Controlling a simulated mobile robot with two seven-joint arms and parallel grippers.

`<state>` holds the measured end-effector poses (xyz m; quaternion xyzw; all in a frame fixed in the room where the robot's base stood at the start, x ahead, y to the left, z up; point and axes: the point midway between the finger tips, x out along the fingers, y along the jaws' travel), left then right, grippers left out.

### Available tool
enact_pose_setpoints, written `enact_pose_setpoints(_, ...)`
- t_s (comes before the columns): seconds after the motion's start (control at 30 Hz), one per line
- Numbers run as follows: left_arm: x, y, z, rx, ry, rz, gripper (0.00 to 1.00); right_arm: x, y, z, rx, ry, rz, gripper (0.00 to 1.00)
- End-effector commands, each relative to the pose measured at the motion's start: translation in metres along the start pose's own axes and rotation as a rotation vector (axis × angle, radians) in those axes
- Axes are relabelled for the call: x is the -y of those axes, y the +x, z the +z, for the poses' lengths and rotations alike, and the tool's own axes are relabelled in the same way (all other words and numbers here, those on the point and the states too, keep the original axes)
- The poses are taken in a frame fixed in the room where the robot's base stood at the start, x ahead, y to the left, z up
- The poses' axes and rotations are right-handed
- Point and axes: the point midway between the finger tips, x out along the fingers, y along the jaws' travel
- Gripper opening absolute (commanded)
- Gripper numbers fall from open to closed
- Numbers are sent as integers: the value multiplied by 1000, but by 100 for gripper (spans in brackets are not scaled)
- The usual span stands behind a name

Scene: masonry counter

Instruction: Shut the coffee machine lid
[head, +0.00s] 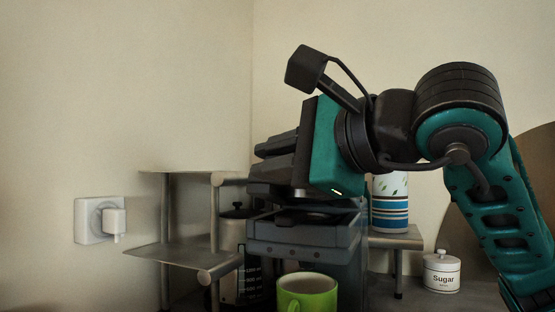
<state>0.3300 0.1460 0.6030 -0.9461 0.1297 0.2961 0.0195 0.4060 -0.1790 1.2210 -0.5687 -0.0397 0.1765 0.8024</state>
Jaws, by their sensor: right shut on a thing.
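The dark grey coffee machine (305,235) stands on the counter in the middle of the head view. Its upper part is largely covered by my right gripper (264,164), which comes in from the right with its fingers pointing left. The gripper is just above the machine's top and is shut on the lid, though the contact itself is hard to make out among the dark parts. A dark gap shows under the upper part of the machine, above its body. A green mug (307,293) is at the front of the machine. My left gripper is out of view.
A metal shelf (185,255) stands left of the machine, with a dark-lidded glass jar (230,240) behind it. Right are a striped canister (390,205) on a small stand and a sugar jar (441,272). A plug sits in the wall socket (87,220).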

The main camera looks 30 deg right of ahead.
Motion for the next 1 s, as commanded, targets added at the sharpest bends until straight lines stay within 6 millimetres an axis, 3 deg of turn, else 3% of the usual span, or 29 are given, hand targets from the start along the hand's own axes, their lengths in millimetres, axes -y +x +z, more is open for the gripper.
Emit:
enact_pose_setpoints(0.03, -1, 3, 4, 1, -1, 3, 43, -10, 2, -2, -1, 2, 10, 0)
enact_pose_setpoints(0.2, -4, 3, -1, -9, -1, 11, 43, -18, 2, -4, -3, 3, 15, 0)
enact_pose_setpoints(0.77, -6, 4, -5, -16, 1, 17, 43, -22, 4, -6, -9, 5, 22, 0)
enact_pose_setpoints(0.8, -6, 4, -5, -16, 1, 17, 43, -22, 4, -6, -9, 5, 22, 20)
enact_pose_setpoints(1.0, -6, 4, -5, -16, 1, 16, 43, -20, 3, -5, -6, 4, 16, 35)
